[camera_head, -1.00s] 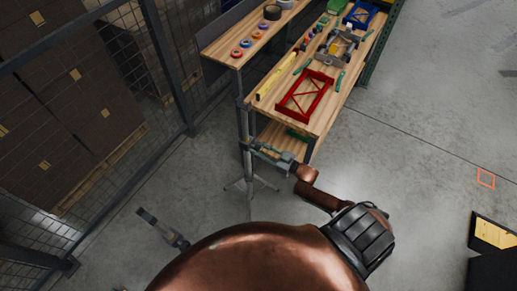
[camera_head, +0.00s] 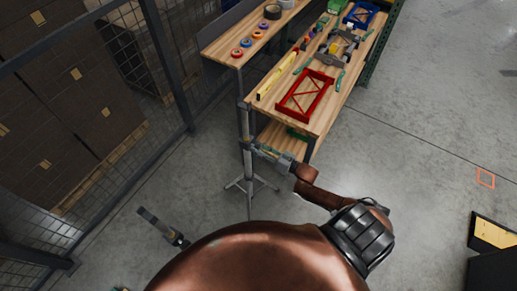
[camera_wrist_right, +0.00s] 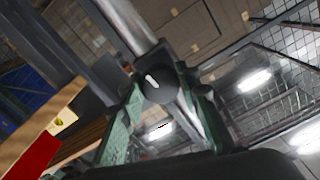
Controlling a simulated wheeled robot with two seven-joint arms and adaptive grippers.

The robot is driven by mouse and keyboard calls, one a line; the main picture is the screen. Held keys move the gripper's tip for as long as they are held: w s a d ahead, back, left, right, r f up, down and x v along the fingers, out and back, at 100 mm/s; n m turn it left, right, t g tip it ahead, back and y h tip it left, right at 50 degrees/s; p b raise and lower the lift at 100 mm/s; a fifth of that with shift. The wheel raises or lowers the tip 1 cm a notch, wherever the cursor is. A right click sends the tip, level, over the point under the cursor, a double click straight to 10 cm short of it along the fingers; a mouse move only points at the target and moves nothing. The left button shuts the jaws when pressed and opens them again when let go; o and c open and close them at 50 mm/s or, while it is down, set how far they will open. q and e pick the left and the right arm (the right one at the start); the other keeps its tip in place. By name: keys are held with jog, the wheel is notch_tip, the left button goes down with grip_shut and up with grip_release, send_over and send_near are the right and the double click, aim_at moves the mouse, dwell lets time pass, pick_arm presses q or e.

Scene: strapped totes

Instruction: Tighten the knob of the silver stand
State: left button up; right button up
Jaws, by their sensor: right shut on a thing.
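The silver stand (camera_head: 250,180) stands upright on the floor by the workbench's near left corner, its legs spread. My right gripper (camera_head: 252,147) is at its pole, partway up. In the right wrist view, the dark round knob (camera_wrist_right: 158,86) with a white mark sits between the green-sided fingers of my right gripper (camera_wrist_right: 165,100), which is shut on it. The stand's metal tube (camera_wrist_right: 130,25) runs up behind the knob. My left gripper (camera_head: 160,226) is low at the left, away from the stand; its finger opening is too small to tell.
The wooden workbench (camera_head: 330,108) carries a red frame (camera_head: 305,95), a yellow level (camera_head: 277,76) and several tools. Tape rolls lie on another bench top (camera_head: 222,48). A mesh fence (camera_head: 110,150) stands left. Floor at right is largely clear.

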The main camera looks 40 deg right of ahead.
jog(key=o, duration=1.2)
jog(key=v, duration=1.2)
jog(key=s+f+g+h, duration=0.25)
jog(key=s+f, duration=0.25)
jog(key=f, duration=0.6)
jog(key=s+d+f+g+h, duration=0.1)
jog(key=s+f+g+h, duration=0.15)
jog(key=s+f, duration=0.6)
jog(key=s+f+g+h, duration=0.2)
jog(key=f+g, duration=0.1)
jog(key=f, duration=1)
jog(key=s+a+f+g, duration=0.2)
jog(key=s+a+f, duration=0.2)
jog(key=s, duration=0.4)
jog(key=s+a+f+g, duration=0.3)
jog(key=s+a+f, duration=0.1)
jog(key=s, duration=0.5)
jog(key=s+a+f+g, duration=0.2)
jog(key=s+a+f, duration=0.2)
jog(key=s+f, duration=0.2)
jog(key=shift+s+n+g+b, duration=0.3)
jog(key=shift+s+n+b, duration=0.1)
jog(key=shift+s, duration=0.8)
